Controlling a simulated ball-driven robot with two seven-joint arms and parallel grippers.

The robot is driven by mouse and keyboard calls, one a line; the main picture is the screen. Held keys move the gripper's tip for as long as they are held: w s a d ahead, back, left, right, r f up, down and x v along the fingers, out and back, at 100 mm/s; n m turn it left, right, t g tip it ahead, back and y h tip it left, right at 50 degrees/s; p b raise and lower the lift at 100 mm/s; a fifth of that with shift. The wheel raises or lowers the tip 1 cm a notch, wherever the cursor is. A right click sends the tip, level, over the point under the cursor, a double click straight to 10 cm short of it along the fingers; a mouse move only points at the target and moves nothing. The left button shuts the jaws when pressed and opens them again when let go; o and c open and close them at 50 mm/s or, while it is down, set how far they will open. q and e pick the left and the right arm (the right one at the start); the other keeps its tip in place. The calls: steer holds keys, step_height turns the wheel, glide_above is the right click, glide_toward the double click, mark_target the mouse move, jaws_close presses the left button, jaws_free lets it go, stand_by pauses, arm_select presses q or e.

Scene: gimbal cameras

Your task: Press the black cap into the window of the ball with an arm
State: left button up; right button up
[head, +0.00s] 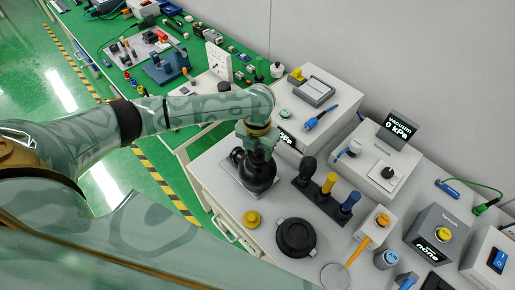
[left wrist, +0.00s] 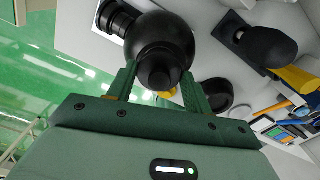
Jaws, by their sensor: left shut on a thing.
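My left gripper (head: 258,150) points down over the white bench, just above a dark rounded body, the ball (head: 258,176). In the left wrist view the gripper (left wrist: 158,90) has its two green fingers on either side of a small black knob-like piece, seemingly the black cap (left wrist: 160,74). The ball (left wrist: 160,38) shows right behind it, large, round and black. Black on black, I cannot tell where the cap ends and the ball begins, or whether they touch. The window is not visible. My right gripper is out of view.
A ribbed black cylinder (left wrist: 118,18) lies close beside the ball. A rack with black, yellow and blue handles (head: 325,188) stands to the right. A round black dish (head: 296,237) and a yellow knob (head: 252,218) sit nearer. A vacuum display (head: 398,130) reads 0 kPa.

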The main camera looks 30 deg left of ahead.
mark_target(257, 151)
arm_select(q)
steer(key=shift+f, duration=0.8)
stand_by(0.4)
steer(key=o, duration=1)
step_height(257, 151, up, 16)
steer(key=p, duration=0.4)
steer(key=shift+r, duration=0.2)
